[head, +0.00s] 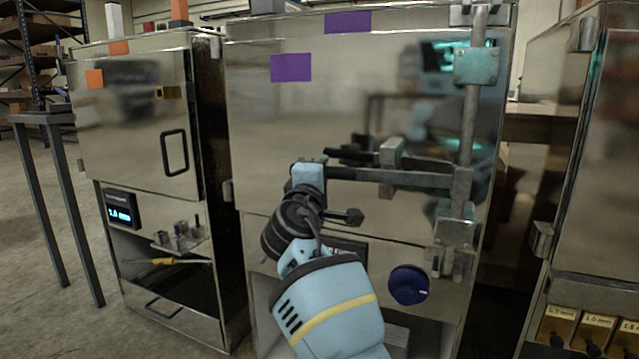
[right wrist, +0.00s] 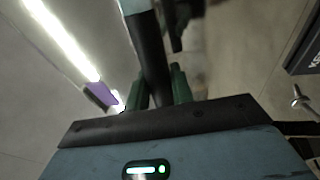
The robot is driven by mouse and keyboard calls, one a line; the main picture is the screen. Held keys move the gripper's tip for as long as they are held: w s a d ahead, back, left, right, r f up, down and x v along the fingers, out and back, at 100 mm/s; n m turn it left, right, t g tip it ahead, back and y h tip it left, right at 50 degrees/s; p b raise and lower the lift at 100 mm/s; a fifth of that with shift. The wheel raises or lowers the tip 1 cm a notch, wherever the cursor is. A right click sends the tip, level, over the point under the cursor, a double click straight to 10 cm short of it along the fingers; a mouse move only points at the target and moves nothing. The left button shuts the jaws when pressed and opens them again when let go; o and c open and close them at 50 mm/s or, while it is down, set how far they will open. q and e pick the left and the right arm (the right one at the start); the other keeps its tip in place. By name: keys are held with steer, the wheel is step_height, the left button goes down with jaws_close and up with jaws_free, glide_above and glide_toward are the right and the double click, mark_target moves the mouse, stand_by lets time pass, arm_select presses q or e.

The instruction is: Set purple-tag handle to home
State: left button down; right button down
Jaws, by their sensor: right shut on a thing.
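Two purple tags, a lower-left one (head: 291,68) and one at the top edge (head: 348,22), are on the middle metal cabinet (head: 310,115). The handle (head: 415,178) is a dark, roughly horizontal bar across its front. Its right end meets a vertical rod (head: 468,120) at the cabinet's right side. My right gripper (head: 328,165) is at the handle's left end; its fingers are largely hidden by my wrist in the head view. In the right wrist view, its green fingers (right wrist: 160,90) are shut around a dark bar (right wrist: 150,52). My left gripper is not in view.
A blue knob (head: 409,285) is below the handle. An orange-tagged cabinet (head: 130,125) with a black handle (head: 175,152) stands on the left, and another metal cabinet (head: 595,170) on the right. A dark metal stand (head: 40,117) is at far left.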

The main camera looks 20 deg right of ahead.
steer(key=shift+w+d+h, duration=0.2)
steer(key=shift+w+h, duration=0.1)
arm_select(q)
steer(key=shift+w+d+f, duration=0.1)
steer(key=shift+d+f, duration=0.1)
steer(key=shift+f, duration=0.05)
arm_select(e)
steer(key=shift+w+m, duration=0.1)
steer(key=shift+m, duration=0.2)
steer(key=shift+g, duration=0.3)
steer(key=c, duration=1.3)
jaws_free()
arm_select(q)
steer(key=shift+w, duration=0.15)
arm_select(e)
steer(key=shift+o, duration=0.2)
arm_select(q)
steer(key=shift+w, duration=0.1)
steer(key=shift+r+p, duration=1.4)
arm_select(e)
steer(key=v, duration=0.8)
